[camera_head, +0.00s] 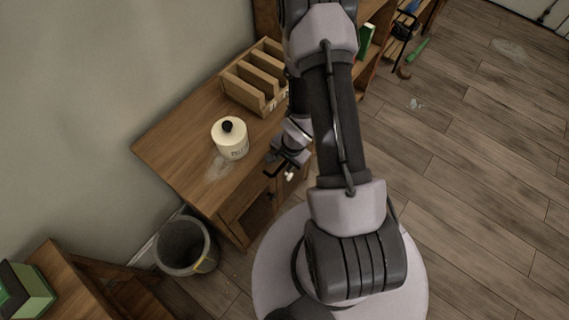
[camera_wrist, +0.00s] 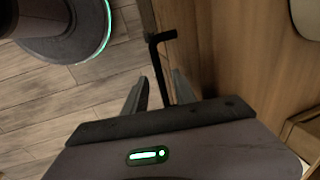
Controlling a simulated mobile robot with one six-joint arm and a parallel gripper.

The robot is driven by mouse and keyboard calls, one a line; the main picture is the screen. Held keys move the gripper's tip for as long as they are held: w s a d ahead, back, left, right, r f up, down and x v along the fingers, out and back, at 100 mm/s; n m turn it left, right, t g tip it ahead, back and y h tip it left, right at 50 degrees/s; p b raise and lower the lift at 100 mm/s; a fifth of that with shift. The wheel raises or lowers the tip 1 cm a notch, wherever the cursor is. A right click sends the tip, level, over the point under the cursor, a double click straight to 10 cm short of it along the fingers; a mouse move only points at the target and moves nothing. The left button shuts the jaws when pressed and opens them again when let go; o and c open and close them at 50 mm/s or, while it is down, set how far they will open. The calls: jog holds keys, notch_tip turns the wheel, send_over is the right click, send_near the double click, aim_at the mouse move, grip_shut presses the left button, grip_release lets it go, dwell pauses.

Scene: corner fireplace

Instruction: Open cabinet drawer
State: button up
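The wooden cabinet (camera_head: 190,155) stands against the wall in the head view, with a door (camera_head: 250,217) low on its front. The drawer front above the door is largely hidden by my arm and gripper, so how far it stands out cannot be told. My gripper (camera_head: 281,166) is at the upper front of the cabinet. In the wrist view, my gripper (camera_wrist: 160,82) has its two fingers apart, one on each side of a dark bar handle (camera_wrist: 158,65). Gaps show between the bar and the fingers. The wooden cabinet surface (camera_wrist: 230,50) is close on the right.
A cream jar (camera_head: 230,146) with a dark knob and a wooden divided rack (camera_head: 242,91) stand on the cabinet top. A grey bin (camera_head: 208,262) is beside the cabinet's near end. A shelf with tools stands farther back. Open plank floor (camera_head: 470,180) lies to the right.

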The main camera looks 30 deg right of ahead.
jog(key=shift+c, duration=0.4)
grip_shut()
dwell(1.1)
